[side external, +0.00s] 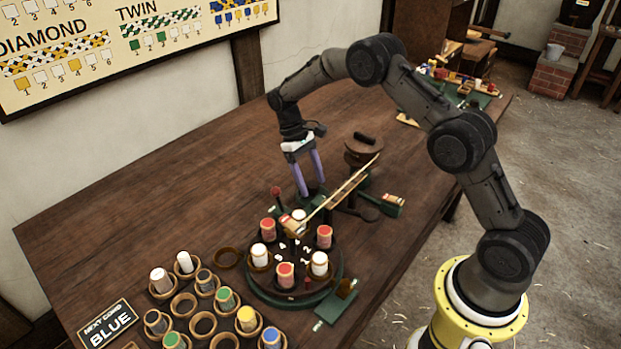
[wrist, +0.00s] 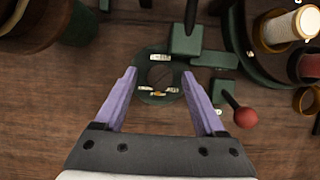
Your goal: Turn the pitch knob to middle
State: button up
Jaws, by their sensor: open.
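My gripper (wrist: 160,78) is open and empty, pointing down with its purple fingers apart. In the wrist view a round green dial plate (wrist: 153,99) with small pale labels lies between and just beyond the fingertips. A dark round part at its middle looks like the pitch knob (wrist: 160,74); its setting is too small to read. The fingers sit to either side of it, and I cannot tell their height above it. In the side view my gripper (side external: 312,188) is over the green base behind the bobbin turntable, and the knob is hidden there.
A red-ball lever (wrist: 245,117) stands close to the right finger. A green block (wrist: 186,40) is just beyond the dial. The bobbin turntable (side external: 257,287) and a rope track (side external: 347,190) are nearby. Bobbin cups (side external: 203,324) fill the table's front; the left is clear.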

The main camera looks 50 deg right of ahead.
jog(key=shift+r, duration=0.1)
jog(key=v, duration=1.3)
jog(key=shift+w+r, duration=0.2)
jog(key=shift+r, duration=0.05)
